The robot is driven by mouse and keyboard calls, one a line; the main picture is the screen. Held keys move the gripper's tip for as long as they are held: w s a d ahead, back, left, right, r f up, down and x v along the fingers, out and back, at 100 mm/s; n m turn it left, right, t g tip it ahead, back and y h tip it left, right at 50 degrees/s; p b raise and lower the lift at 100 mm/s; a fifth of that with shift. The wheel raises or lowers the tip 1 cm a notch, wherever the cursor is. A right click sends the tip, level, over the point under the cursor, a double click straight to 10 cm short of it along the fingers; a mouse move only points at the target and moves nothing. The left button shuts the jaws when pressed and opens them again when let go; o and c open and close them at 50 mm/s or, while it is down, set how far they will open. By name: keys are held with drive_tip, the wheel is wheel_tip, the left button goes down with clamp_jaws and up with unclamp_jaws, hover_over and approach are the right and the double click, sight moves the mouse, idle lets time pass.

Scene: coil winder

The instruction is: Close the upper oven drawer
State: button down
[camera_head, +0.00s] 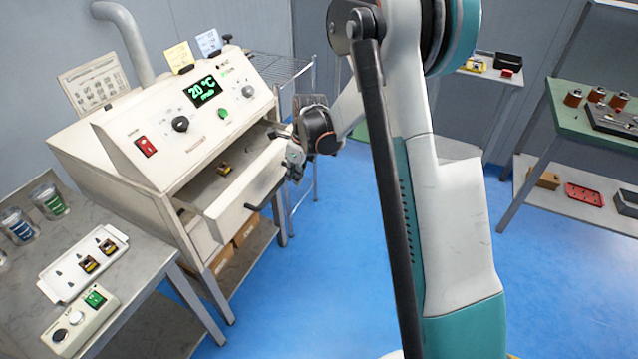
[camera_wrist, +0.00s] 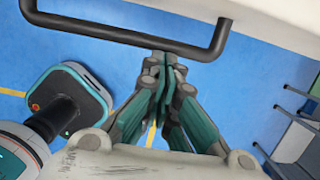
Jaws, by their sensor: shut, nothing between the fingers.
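The upper oven drawer (camera_head: 243,198) is pulled out of the cream oven (camera_head: 150,140), below the control panel. A small dark and yellow part (camera_head: 224,169) lies inside it. The drawer's dark bar handle (camera_head: 265,195) is on its front; the handle (camera_wrist: 120,36) also crosses the top of the wrist view. My gripper (camera_head: 293,168) is at the drawer's front, near its right end. In the wrist view my gripper (camera_wrist: 164,62) is shut and empty, its fingertips close to the handle bar. I cannot tell whether they touch it.
A grey table (camera_head: 140,262) with a white tray (camera_head: 62,287), a control box (camera_head: 78,322) and jars stands at the left. A wire rack (camera_head: 290,75) stands behind the oven. A green-topped bench (camera_head: 570,115) is at the right. The blue floor before the oven is clear.

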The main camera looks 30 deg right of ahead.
drive_tip(key=w+a, duration=0.3)
drive_tip(key=w, duration=0.1)
drive_tip(key=w+a, duration=0.3)
drive_tip(key=w, duration=0.1)
drive_tip(key=w+a, duration=0.3)
drive_tip(key=w, duration=0.1)
drive_tip(key=shift+w+a, duration=0.15)
drive_tip(key=shift+a, duration=0.1)
drive_tip(key=shift+r, duration=0.1)
drive_tip(key=shift+d, duration=0.1)
